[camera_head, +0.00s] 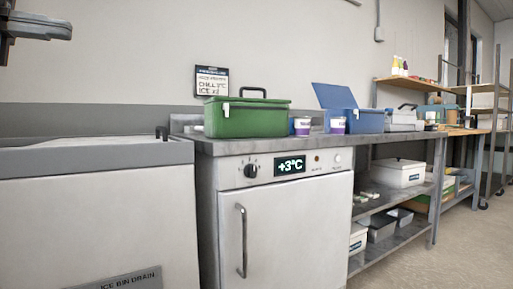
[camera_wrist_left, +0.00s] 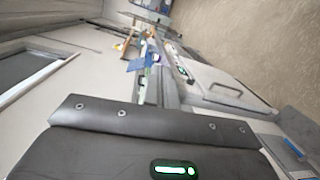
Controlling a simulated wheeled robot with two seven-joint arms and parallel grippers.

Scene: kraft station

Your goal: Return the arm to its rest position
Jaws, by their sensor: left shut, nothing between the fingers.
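My left gripper (camera_head: 42,27) shows at the top left corner of the head view, raised in the air in front of the wall. It is shut and empty, and touches nothing. It is well above the ice bin (camera_head: 95,156) and far to the left of the counter things. Most of the left arm is out of the head view. In the left wrist view a dark part of my own arm with a green light fills the bottom, and the room looks turned on its side. My right gripper is in neither view.
A grey cabinet (camera_head: 290,222) reading +3°C stands right of the bin. On its steel counter are a green box (camera_head: 245,120), two white-and-purple tubs (camera_head: 302,126) and an open blue box (camera_head: 367,121). Shelves (camera_head: 415,200) stand further right. The air around the gripper is clear.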

